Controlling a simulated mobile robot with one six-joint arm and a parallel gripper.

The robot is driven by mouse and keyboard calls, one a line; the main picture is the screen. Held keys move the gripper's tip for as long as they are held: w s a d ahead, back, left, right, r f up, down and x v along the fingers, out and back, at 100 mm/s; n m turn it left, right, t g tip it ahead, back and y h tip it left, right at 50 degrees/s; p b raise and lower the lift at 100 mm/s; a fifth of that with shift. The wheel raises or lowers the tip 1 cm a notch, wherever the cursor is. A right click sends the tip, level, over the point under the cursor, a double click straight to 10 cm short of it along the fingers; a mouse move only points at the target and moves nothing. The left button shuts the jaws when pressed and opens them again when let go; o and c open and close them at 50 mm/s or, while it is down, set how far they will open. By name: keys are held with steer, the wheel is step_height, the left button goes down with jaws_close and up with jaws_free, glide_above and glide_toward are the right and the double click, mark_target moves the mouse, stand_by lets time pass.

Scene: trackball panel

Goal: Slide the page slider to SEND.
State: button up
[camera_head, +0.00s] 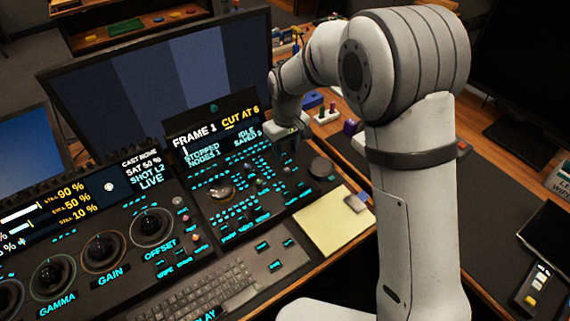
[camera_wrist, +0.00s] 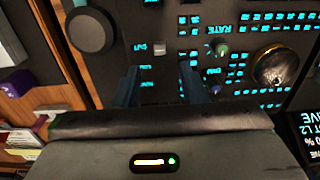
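I cannot identify the page slider or its SEND mark for sure in either view. The control panel (camera_head: 215,213) below the FRAME 1 display carries small knobs, keys and cyan labels, too small to read reliably. My gripper (camera_head: 288,143) is over the upper right part of this panel. In the wrist view, my gripper (camera_wrist: 158,80) has its two dark fingers apart with nothing held between them. A small grey cap (camera_wrist: 160,48) lies just beyond the gap between the fingertips, beside a cyan label. I cannot tell whether this cap is the slider.
A silver trackball (camera_head: 220,191) sits on the panel, with a dark round knob (camera_head: 321,167) at its right. A yellow pad (camera_head: 332,222) and keyboard (camera_head: 205,300) lie in front. A large monitor (camera_head: 165,75) and the FRAME 1 display (camera_head: 212,136) stand behind.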

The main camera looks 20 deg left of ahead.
mark_target(287, 168)
step_height(287, 168, down, 7)
stand_by(0.3)
steer(key=shift+c, duration=0.4)
jaws_close()
